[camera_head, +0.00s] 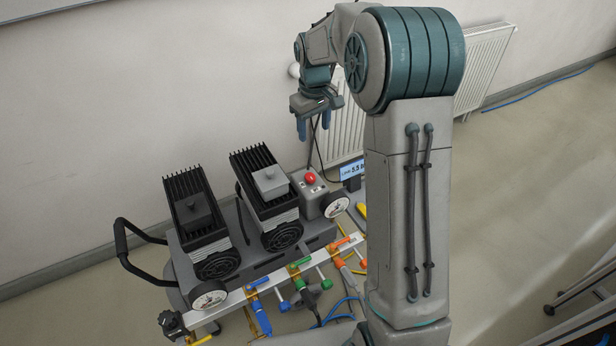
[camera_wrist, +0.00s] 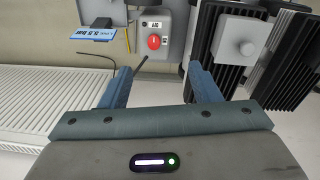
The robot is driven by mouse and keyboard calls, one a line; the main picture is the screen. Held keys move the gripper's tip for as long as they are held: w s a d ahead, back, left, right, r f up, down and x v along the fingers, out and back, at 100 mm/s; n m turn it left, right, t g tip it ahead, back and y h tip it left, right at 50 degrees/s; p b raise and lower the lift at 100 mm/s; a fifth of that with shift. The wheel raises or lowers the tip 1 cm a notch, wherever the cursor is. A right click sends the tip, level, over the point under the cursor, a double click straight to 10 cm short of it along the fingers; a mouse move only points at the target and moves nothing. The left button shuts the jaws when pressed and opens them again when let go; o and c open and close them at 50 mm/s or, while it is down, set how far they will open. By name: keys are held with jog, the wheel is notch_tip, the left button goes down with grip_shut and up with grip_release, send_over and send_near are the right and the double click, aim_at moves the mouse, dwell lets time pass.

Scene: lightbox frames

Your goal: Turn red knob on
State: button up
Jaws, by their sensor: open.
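The red knob (camera_head: 310,179) sits on top of a small grey control box (camera_head: 322,196) at the right end of the compressor unit. In the wrist view the red knob (camera_wrist: 154,42) shows on the face of the box, below a small label reading like "AUS" or similar, partly too small to read. My gripper (camera_head: 315,137) is above and behind the box in the head view, fingers pointing down, apart from the knob. In the wrist view my gripper (camera_wrist: 153,80) has its two blue fingers spread, with nothing between them. The knob lies beyond the fingertips.
Two black finned motors (camera_head: 265,185) stand left of the box. A display (camera_head: 352,170) reading about 5.5 stands right of it. A pressure gauge (camera_head: 337,207) and a manifold with coloured valves (camera_head: 290,275) are in front. A white radiator (camera_head: 345,135) is behind.

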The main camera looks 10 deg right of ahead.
jog(key=n+b, duration=0.1)
jog(key=b, duration=0.1)
send_near(309, 176)
jog(key=shift+g, duration=0.3)
jog(key=f, duration=0.3)
jog(key=f+b, duration=0.1)
jog(key=f, duration=0.1)
jog(key=f+b, duration=0.1)
jog(key=f, duration=0.2)
jog(key=shift+w+d+f, duration=0.15)
jog(key=shift+w+f, duration=0.1)
jog(key=shift+f, duration=0.05)
jog(key=c, duration=1)
